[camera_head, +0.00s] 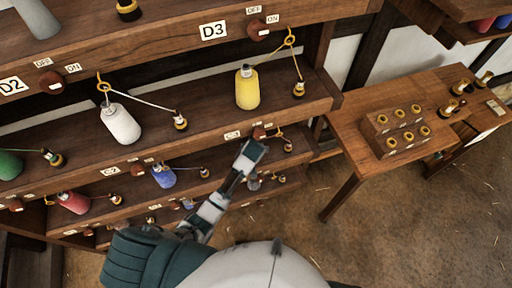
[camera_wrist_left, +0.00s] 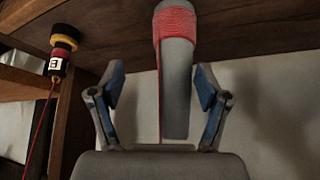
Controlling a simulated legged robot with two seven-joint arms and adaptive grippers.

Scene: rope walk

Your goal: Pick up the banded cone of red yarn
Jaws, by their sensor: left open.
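The banded cone (camera_wrist_left: 174,90) shows in the left wrist view, a grey cone with a band of red yarn around its upper part in the picture. My left gripper (camera_wrist_left: 160,72) is open, with one finger on each side of the cone and a visible gap to each. In the head view my left arm reaches up from the bottom to the lower shelves, and the gripper end (camera_head: 250,156) is near the C3 label. I cannot make out the red band there. My right gripper is not in view.
A black, yellow and red bobbin (camera_wrist_left: 62,48) with a red thread is left of the cone. In the head view a yellow cone (camera_head: 248,90), a white cone (camera_head: 120,124) and a red cone (camera_head: 73,202) stand on shelves. A wooden table (camera_head: 350,120) is at right.

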